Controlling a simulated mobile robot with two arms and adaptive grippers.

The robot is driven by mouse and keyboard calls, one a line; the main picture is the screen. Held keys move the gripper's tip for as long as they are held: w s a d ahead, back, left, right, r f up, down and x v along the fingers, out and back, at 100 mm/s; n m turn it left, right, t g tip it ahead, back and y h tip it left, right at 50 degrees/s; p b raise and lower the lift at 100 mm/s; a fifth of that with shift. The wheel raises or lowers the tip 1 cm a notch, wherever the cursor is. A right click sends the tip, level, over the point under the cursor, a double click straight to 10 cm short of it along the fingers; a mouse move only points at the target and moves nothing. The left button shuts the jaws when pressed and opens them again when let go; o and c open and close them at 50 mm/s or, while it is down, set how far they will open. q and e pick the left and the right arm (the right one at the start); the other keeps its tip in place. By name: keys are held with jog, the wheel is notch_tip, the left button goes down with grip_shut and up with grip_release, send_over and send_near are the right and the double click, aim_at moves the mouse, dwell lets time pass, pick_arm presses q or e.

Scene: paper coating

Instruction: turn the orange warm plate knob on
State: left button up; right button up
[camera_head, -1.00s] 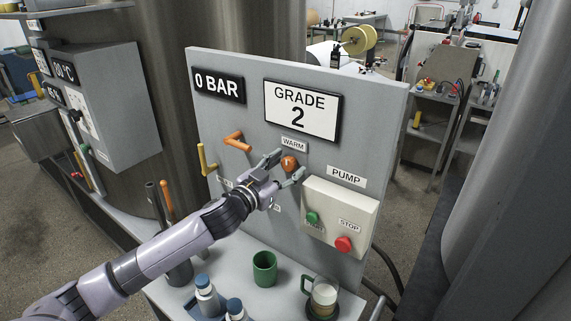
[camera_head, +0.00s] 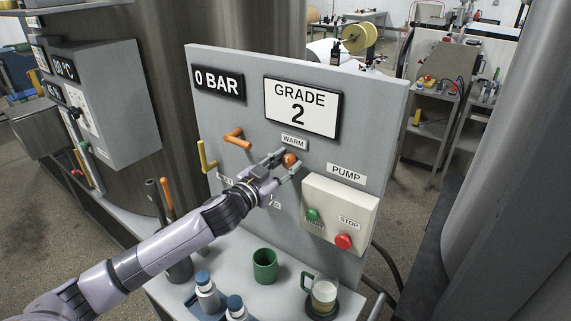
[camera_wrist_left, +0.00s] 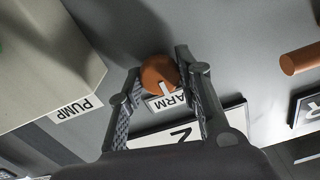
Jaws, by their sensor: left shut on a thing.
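The orange warm plate knob (camera_head: 289,160) sits on the grey upright panel, just below the WARM label (camera_head: 293,142). My left gripper (camera_head: 287,161) reaches it from the lower left, with a finger on each side of the knob, shut on it. In the left wrist view the knob (camera_wrist_left: 158,74) lies between the two fingertips, and a white mark on its face points toward the WARM label (camera_wrist_left: 168,101). My right gripper is not in view.
On the panel (camera_head: 385,110) are an orange handle (camera_head: 238,139), a yellow handle (camera_head: 206,157) and a pump box (camera_head: 352,200) with a green and a red button (camera_head: 343,241). Below stand a green cup (camera_head: 265,266), a glass mug (camera_head: 324,293) and blue-capped bottles (camera_head: 202,281).

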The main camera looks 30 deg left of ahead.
pick_arm(q)
jog(key=shift+m, duration=0.4)
jog(key=m+p, duration=0.1)
jog(key=m, duration=0.4)
jog(key=m+p, duration=0.1)
jog(key=m, duration=0.5)
jog(key=shift+f, duration=0.1)
dwell(0.6)
jog(key=o, duration=1.2)
jog(key=shift+s, duration=0.15)
jog(key=s, duration=0.4)
jog(key=s+a, duration=0.1)
jog(key=s, duration=0.6)
jog(key=shift+s+a, duration=0.35)
